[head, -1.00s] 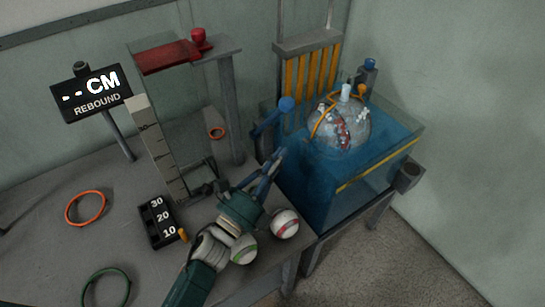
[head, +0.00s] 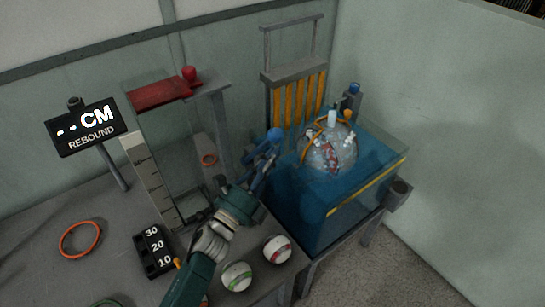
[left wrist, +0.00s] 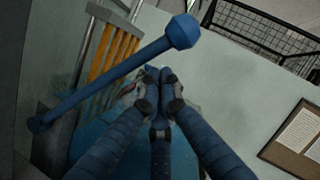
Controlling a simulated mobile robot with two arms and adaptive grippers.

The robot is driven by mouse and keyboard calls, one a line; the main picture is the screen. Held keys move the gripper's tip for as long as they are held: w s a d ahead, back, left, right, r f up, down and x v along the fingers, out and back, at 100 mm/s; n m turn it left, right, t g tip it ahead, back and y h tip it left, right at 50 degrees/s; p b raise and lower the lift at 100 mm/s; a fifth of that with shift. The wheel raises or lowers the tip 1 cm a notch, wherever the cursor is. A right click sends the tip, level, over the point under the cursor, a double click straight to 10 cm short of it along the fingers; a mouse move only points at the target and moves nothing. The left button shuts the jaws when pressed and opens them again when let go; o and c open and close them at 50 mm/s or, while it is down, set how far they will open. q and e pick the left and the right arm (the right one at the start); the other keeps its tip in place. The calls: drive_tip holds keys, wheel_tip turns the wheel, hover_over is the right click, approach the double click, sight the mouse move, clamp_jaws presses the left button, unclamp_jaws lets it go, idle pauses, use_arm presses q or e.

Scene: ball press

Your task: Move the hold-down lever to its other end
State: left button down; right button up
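The hold-down lever, a blue bar with a round blue knob (head: 275,134), stands at the left side of the blue tank. In the left wrist view the lever (left wrist: 105,82) slants from lower left up to its knob at top centre. My left gripper (head: 267,152) is just below the knob in the head view and overlaps part of the bar. In the left wrist view its blue fingers (left wrist: 163,74) are brought together with nothing seen between them. The bar passes close above the fingertips; I cannot tell whether they touch. My right gripper is not in view.
The tank (head: 310,205) holds a clear dome (head: 328,150). A yellow-barred gate (head: 297,100) stands behind it. A rebound stand with a red plate (head: 163,92), two balls (head: 277,249), a number block (head: 154,250) and an orange ring (head: 80,239) are on the grey table.

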use_arm(q)
drive_tip(key=w+a+r+n+y+p, duration=0.1)
drive_tip(key=w+a+r+n+p, duration=0.2)
drive_tip(key=w+a+r+p, duration=0.1)
drive_tip(key=shift+w+a+r+p, duration=0.2)
drive_tip(key=shift+w+r+p, duration=0.3)
drive_tip(key=shift+w+r, duration=0.25)
drive_tip(key=shift+d, duration=0.1)
drive_tip(key=shift+f, duration=0.1)
